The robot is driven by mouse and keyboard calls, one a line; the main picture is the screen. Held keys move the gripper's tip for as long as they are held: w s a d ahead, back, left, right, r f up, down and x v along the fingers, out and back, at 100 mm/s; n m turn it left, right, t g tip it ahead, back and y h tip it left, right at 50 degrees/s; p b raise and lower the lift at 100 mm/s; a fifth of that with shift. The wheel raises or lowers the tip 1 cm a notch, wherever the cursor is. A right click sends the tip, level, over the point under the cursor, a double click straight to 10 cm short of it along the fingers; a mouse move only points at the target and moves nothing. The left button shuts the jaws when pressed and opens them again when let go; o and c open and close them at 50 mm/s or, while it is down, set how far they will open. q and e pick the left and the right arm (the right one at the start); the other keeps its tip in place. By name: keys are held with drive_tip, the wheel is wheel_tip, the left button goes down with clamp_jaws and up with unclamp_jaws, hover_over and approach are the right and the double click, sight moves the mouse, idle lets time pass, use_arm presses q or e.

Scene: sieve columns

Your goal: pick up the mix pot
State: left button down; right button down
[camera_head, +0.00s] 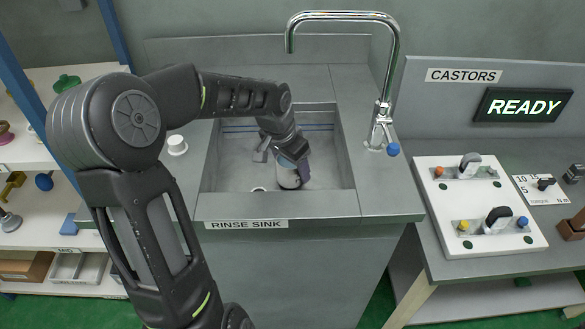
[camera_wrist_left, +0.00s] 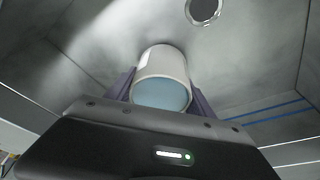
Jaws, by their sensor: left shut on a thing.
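The mix pot (camera_head: 287,176) is a small pale cylinder down in the rinse sink, partly hidden by my gripper. In the left wrist view the mix pot (camera_wrist_left: 163,68) has a whitish wall and a blue-grey round face turned toward the camera. My left gripper (camera_head: 283,160) reaches down into the sink and is shut on the pot. Its two dark purple fingers (camera_wrist_left: 160,92) sit on either side of the pot in the wrist view. I cannot tell whether the pot touches the sink floor. My right gripper is not in view.
The rinse sink (camera_head: 342,176) has walls around the pot. A tall curved tap (camera_head: 386,110) stands at its right. A white cup-like thing (camera_head: 177,145) is on the counter at left. Shelves (camera_head: 80,240) are at far left, and the castors panel (camera_head: 478,210) is at right.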

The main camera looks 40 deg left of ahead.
use_arm(q)
drive_tip(key=s+a, duration=0.1)
drive_tip(key=s+a+r, duration=0.1)
drive_tip(key=a, duration=0.1)
drive_tip(key=shift+s+a+r, duration=0.15)
drive_tip(key=shift+r, duration=0.05)
wheel_tip(320, 180, up, 13)
drive_tip(key=p, duration=0.1)
drive_tip(key=shift+f, duration=0.15)
idle(0.4)
